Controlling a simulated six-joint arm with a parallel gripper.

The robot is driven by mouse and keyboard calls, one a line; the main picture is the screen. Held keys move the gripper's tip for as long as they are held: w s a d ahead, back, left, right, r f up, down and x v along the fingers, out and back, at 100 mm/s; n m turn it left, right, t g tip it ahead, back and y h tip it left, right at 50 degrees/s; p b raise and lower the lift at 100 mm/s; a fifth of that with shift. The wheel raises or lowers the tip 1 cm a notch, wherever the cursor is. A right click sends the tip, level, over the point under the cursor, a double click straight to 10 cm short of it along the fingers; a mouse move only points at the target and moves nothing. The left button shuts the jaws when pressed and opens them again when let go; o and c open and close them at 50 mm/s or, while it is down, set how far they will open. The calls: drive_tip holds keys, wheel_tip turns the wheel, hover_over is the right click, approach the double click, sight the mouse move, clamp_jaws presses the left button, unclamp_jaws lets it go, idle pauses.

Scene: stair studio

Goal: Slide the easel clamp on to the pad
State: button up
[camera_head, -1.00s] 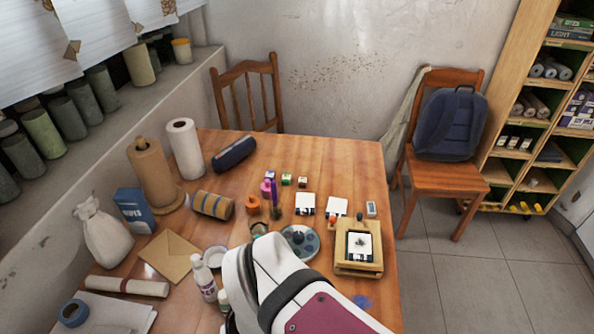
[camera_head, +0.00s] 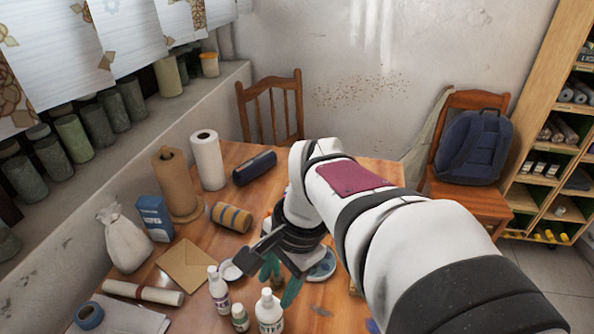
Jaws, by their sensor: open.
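My gripper (camera_head: 281,279) hangs over the front middle of the wooden table, with its fingers open and pointing down. It appears empty, close to the plastic bottles. My white arm crosses the right half of the table and hides nearly all of the small wooden easel, its pad and its clamp. I cannot tell where the clamp stands relative to the pad now. In the earlier view the easel stood near the table's right edge, holding a pad with a small dark print.
A palette (camera_head: 323,266) shows partly beside my gripper. White bottles (camera_head: 270,312) and (camera_head: 218,290) stand just in front.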

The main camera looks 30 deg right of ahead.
drive_tip(key=w+d+m+t, duration=0.1)
drive_tip(key=w+d+m, duration=0.4)
drive_tip(key=d+m, duration=0.5)
drive_tip(key=s+d+f+m+t+h, duration=0.1)
drive_tip(key=s+d+f+m, duration=0.3)
drive_tip(key=d, duration=0.9)
drive_tip(key=w+d+f+m+t+h, duration=0.1)
drive_tip(key=d+m, duration=0.5)
drive_tip(key=d, duration=0.6)
drive_tip(key=x, duration=1.4)
drive_tip(key=shift+s+d+f, duration=0.15)
drive_tip(key=shift+d, duration=0.2)
drive_tip(key=shift+w+f, duration=0.3)
drive_tip(key=shift+f, duration=0.35)
clamp_jaws()
